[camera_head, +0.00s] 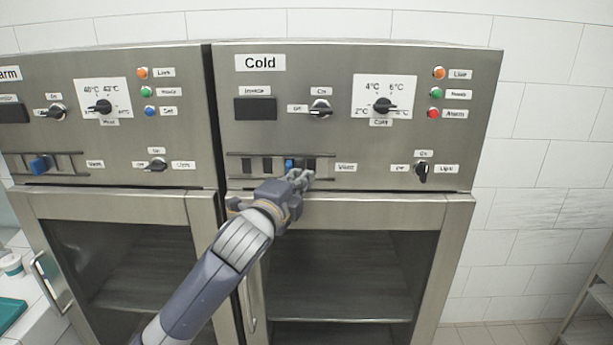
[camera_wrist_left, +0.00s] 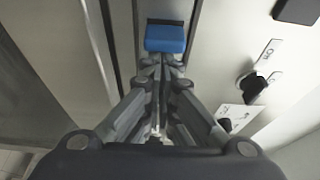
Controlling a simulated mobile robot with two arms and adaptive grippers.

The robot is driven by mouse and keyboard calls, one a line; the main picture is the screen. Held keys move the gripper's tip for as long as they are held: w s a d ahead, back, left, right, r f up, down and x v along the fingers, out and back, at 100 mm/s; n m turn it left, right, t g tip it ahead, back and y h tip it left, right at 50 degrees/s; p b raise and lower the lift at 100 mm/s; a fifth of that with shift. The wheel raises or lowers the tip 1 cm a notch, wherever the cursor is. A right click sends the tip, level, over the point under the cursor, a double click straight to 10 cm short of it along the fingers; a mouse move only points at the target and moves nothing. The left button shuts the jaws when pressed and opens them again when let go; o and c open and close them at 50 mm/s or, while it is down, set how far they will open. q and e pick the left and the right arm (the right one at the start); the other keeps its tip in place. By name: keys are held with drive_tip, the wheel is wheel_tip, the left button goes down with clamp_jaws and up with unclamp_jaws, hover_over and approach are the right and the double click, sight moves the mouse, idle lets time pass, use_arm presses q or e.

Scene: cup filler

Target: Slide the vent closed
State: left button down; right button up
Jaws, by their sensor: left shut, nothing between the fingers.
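The vent (camera_head: 262,165) of the cabinet marked Cold is a slotted strip between two rails, with several dark slots showing. Its blue slider knob (camera_head: 289,163) sits right of the strip's middle, partly hidden by my gripper. My left gripper (camera_head: 301,176) is shut and empty, just below and right of the knob in the head view. In the left wrist view the blue knob (camera_wrist_left: 165,38) lies straight past the closed fingertips of my left gripper (camera_wrist_left: 163,62). Whether they touch the knob, I cannot tell. My right gripper is out of view.
A similar vent with a blue knob (camera_head: 41,165) is on the left cabinet. Dials, such as the light switch (camera_head: 422,171) and the temperature knob (camera_head: 383,105), stick out of the panel. A glass door (camera_head: 340,275) is below.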

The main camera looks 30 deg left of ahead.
use_arm(q)
drive_tip(key=shift+w, duration=0.15)
drive_tip(key=shift+s+a, duration=0.45)
drive_tip(key=shift+a, duration=0.15)
drive_tip(key=shift+s+a, duration=0.4)
drive_tip(key=shift+a, duration=0.2)
